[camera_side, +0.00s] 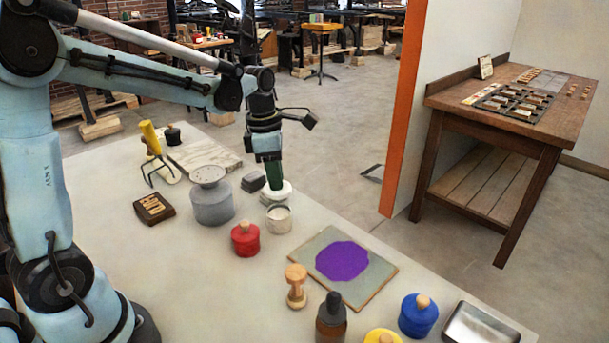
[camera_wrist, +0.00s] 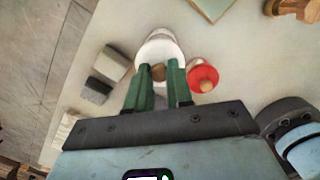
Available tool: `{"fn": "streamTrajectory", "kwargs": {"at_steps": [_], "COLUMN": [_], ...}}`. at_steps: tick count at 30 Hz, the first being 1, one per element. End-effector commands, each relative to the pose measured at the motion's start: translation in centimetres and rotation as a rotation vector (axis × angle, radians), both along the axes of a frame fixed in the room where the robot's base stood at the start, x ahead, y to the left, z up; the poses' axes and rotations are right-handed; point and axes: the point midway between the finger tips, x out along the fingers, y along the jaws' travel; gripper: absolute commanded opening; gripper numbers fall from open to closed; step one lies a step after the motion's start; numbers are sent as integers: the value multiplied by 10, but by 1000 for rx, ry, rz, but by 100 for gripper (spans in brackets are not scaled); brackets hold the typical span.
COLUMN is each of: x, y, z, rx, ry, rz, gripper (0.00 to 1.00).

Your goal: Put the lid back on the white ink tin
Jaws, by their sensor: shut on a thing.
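My gripper (camera_side: 275,183) points down and is shut on the wooden knob (camera_wrist: 158,73) of a white lid (camera_side: 280,193). The lid also shows in the wrist view (camera_wrist: 161,50), between and beyond the green fingertips. The white ink tin (camera_side: 279,221) stands upright on the table, with its rim showing open. In the side view the lid is just above the tin in the picture, apart from its rim; I cannot tell whether it is directly over it. In the wrist view the lid hides most of the tin.
A red lidded tin (camera_side: 245,240) stands close by, left of the white tin. A grey pot with a dish on top (camera_side: 212,203) and dark grey blocks (camera_side: 253,182) are also near. A slab with purple ink (camera_side: 342,262) lies to the right.

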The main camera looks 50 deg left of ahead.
Motion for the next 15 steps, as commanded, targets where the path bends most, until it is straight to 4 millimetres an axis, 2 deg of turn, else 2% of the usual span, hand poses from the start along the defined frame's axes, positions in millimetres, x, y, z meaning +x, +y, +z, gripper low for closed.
{"fn": "streamTrajectory", "kwargs": {"at_steps": [15], "x": [0], "y": [-1], "z": [-44], "rx": [0], "ry": [0], "rz": [-1], "gripper": [0]}}
